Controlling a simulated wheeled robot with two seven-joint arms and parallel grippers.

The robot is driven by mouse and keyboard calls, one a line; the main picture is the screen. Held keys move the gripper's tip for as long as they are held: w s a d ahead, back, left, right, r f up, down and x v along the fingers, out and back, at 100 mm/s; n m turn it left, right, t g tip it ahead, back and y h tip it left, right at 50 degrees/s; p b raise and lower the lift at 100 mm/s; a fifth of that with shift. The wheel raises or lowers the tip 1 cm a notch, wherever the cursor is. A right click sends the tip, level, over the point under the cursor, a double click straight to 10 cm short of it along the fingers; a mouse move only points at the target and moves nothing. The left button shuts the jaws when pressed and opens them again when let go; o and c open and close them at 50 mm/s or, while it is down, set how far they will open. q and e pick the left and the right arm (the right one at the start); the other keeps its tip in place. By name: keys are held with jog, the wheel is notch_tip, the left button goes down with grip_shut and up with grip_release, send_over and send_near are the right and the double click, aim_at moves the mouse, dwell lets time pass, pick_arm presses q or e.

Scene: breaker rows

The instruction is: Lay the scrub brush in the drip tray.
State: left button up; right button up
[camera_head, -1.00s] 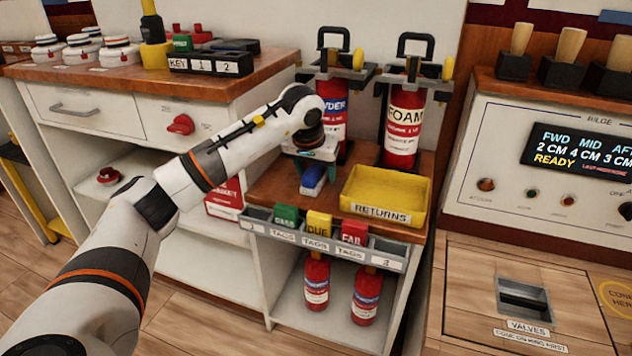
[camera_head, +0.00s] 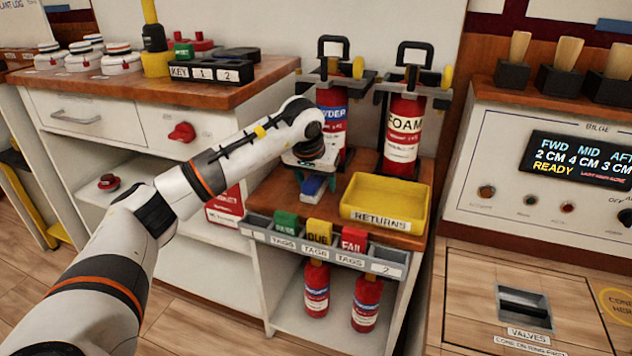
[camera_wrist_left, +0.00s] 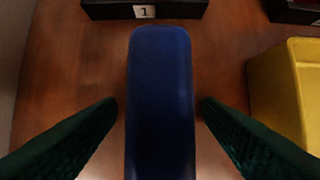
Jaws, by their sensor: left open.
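The scrub brush (camera_head: 313,187) has a blue back and lies on the wooden counter, left of the yellow tray. In the left wrist view its long blue back (camera_wrist_left: 160,90) runs up the middle. The tray (camera_head: 388,194), labelled RETURNS, is the only open tray seen near it, and looks empty. My left gripper (camera_head: 312,180) points down over the brush. Its dark green fingers (camera_wrist_left: 160,105) are open, one on each side of the brush, with narrow gaps visible. The gripper partly hides the brush in the head view. My right gripper is not in view.
Two fire extinguishers (camera_head: 403,135) hang in brackets behind the counter. A grey rack of tags (camera_head: 330,251) lines the front edge. In the wrist view a black numbered block (camera_wrist_left: 180,9) lies just beyond the brush, and the yellow tray wall (camera_wrist_left: 280,95) is at right.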

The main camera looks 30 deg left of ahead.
pick_arm(q)
jog(key=c, duration=1.2)
